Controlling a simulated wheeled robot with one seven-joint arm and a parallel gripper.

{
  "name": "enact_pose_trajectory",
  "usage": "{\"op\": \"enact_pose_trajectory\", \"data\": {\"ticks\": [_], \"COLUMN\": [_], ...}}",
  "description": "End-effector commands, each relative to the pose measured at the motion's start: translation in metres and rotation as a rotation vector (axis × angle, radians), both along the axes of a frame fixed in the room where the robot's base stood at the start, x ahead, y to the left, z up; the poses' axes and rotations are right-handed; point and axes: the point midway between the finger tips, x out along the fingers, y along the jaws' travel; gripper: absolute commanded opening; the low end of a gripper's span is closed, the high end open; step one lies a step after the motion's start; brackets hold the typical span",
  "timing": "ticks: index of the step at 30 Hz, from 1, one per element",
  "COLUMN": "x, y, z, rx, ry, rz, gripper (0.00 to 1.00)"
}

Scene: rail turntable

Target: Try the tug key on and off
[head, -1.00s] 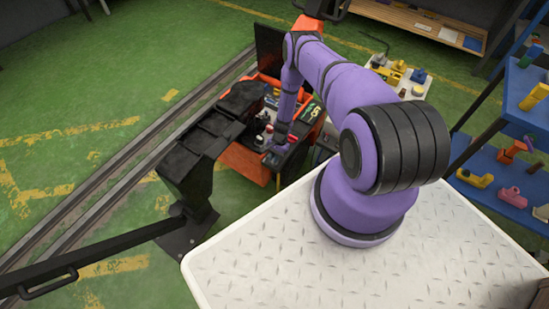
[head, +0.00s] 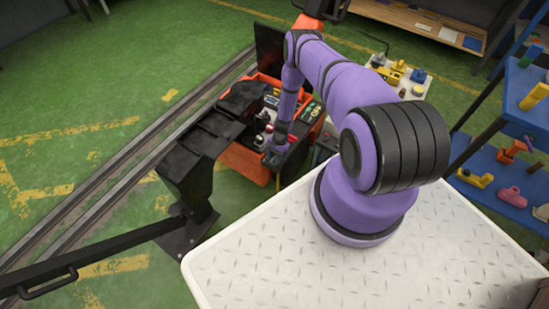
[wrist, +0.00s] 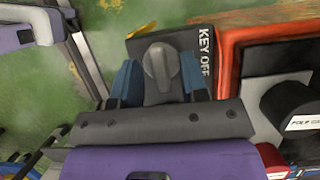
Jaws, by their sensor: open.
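The key is a grey rounded knob (wrist: 160,62) on a dark panel (wrist: 203,40) lettered "KEY OFF" in the wrist view. My gripper (wrist: 161,78) is open, with one blue-padded finger on each side of the key. Some space shows between the pads and the knob, and I cannot tell whether either touches it. In the head view the orange tug (head: 245,160) stands beyond my white deck, and my arm reaches down over it. My fingertips and the key are hidden there.
A black bent post (head: 190,165) stands left of the tug, beside the rails (head: 110,185). A blue shelf (head: 510,185) with coloured parts is at the right. A pale bench (head: 405,80) with yellow parts lies behind my arm. Green floor at the left is mostly open.

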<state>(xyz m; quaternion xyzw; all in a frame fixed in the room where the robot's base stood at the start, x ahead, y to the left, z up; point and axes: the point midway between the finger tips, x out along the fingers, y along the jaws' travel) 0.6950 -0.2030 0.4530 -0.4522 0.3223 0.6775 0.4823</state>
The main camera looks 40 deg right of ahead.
Motion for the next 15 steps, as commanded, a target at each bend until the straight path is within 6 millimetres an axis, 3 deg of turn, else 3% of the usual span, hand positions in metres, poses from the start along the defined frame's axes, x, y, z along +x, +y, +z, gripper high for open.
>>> {"op": "enact_pose_trajectory", "data": {"ticks": [15], "x": [0.011], "y": [-0.030], "z": [0.075], "rx": [-0.001], "ry": [-0.001], "rz": [-0.001], "gripper": [0.40]}}
